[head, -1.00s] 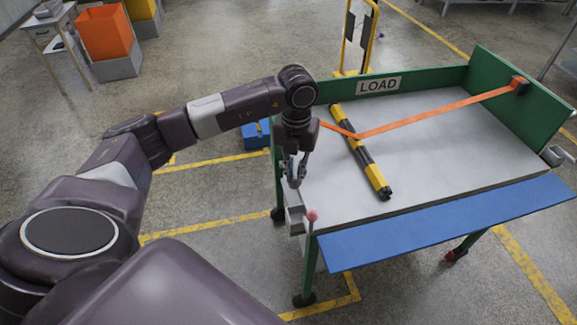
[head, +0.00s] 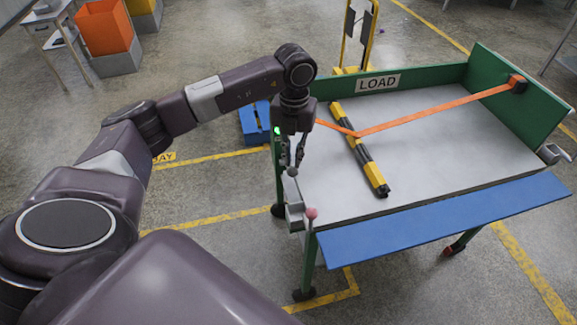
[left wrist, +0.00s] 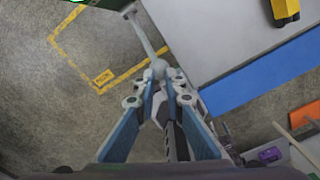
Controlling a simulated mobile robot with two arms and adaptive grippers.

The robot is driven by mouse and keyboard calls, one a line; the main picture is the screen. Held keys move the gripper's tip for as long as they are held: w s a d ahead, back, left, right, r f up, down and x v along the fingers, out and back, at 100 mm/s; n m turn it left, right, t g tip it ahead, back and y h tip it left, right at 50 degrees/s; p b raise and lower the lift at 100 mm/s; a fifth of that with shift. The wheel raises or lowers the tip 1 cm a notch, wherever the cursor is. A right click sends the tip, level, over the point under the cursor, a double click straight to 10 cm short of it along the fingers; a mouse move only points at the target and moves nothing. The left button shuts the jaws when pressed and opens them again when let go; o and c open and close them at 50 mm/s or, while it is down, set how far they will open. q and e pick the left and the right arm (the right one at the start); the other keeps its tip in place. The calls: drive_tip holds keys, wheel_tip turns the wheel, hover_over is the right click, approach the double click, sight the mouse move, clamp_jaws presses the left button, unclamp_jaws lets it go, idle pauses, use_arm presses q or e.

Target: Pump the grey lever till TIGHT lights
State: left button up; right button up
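The grey lever (left wrist: 145,37) is at the left front side of the load table, with a round grey knob (head: 292,171) at its upper end. My left gripper (head: 292,166) points down at the knob. In the left wrist view its blue-padded fingers (left wrist: 157,82) close in around the knob. A small green light (head: 277,130) glows beside the gripper at the table's left edge. Any word by it is too small to read. An orange strap (head: 430,112) runs over a black-and-yellow bar (head: 360,150) on the table. My right gripper is not in view.
The table (head: 450,150) has green boards and a LOAD sign (head: 377,83). A pink-knobbed post (head: 311,214) stands close by at the front left corner. A blue panel (head: 440,222) runs along the front. Floor left of the table is mostly clear.

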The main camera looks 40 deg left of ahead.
use_arm(q)
drive_tip(key=shift+r+p, duration=1.7)
drive_tip(key=shift+r, duration=0.85)
